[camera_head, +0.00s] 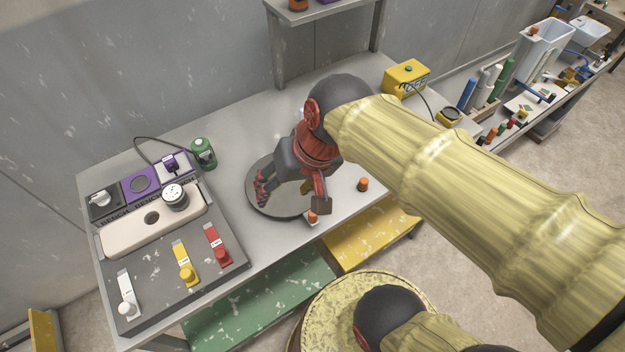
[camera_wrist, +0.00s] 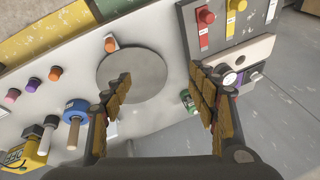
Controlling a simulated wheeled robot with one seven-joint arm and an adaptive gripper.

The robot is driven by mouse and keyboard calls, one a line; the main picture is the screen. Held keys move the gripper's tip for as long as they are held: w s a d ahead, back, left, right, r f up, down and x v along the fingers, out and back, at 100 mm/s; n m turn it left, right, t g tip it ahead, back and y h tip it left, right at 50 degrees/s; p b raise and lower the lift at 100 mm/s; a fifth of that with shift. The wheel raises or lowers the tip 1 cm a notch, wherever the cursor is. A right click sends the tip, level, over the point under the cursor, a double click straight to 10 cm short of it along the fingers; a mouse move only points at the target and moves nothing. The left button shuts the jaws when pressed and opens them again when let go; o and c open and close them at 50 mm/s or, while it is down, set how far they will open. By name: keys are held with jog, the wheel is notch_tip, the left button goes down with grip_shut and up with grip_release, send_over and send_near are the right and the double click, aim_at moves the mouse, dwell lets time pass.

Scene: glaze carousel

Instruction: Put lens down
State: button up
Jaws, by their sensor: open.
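I cannot pick out anything that is clearly a lens in either view. A round grey disc (camera_head: 270,200) lies on the grey table, partly hidden by my gripper in the head view. The disc (camera_wrist: 140,70) shows bare in the wrist view. My gripper (camera_head: 292,200) appears over the disc, pointing down. In the wrist view my gripper (camera_wrist: 161,80) has its two ridged fingers wide apart, with nothing between them. A small round black-and-white piece (camera_head: 175,196) sits on a beige block (camera_head: 120,236) at the left.
A grey panel (camera_head: 215,272) holds white, yellow and red levers. Orange-topped pegs (camera_head: 363,185) stand near the front edge. A blue spool (camera_wrist: 75,112) and several pegs stand left in the wrist view. A yellow box (camera_head: 407,77) is at the back right.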

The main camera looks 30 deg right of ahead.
jog(key=d+n, duration=0.1)
jog(key=s+d+r+n+t+h, duration=0.1)
jog(key=d, duration=0.1)
jog(key=s+d+r+h, duration=0.1)
jog(key=shift+s+d+n+t, duration=0.25)
jog(key=shift+d+n+t, duration=0.05)
jog(key=shift+n+t, duration=0.1)
